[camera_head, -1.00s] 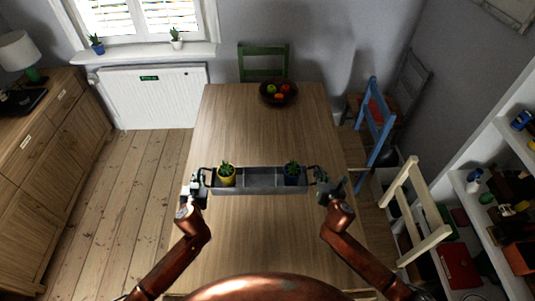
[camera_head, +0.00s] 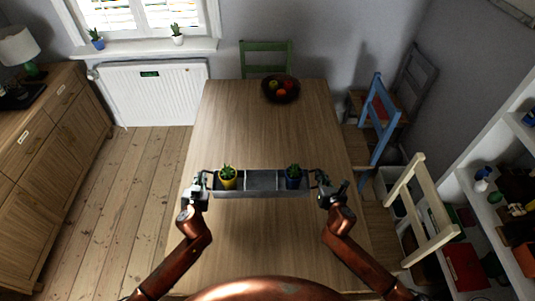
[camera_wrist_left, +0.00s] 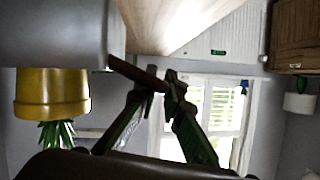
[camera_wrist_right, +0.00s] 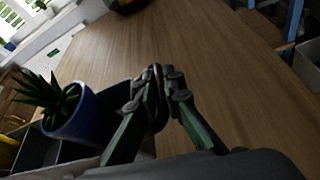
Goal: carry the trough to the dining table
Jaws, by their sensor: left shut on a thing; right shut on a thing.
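The grey trough (camera_head: 262,182) is level between my two grippers, over the near part of the wooden dining table (camera_head: 255,125). It has compartments; a yellow pot with a plant (camera_head: 228,178) stands in the left one and a blue pot with a plant (camera_head: 293,177) in the right one. My left gripper (camera_head: 203,182) is shut on the handle at the trough's left end. My right gripper (camera_head: 322,183) is shut on the handle at the right end, also seen in the right wrist view (camera_wrist_right: 165,85). I cannot tell how far the trough's underside is from the tabletop.
A dark bowl of fruit (camera_head: 281,89) stands at the table's far end. A green chair (camera_head: 266,56) is behind the table; a blue chair (camera_head: 377,122) and a cream chair (camera_head: 424,210) are at its right. The tabletop between trough and bowl is clear.

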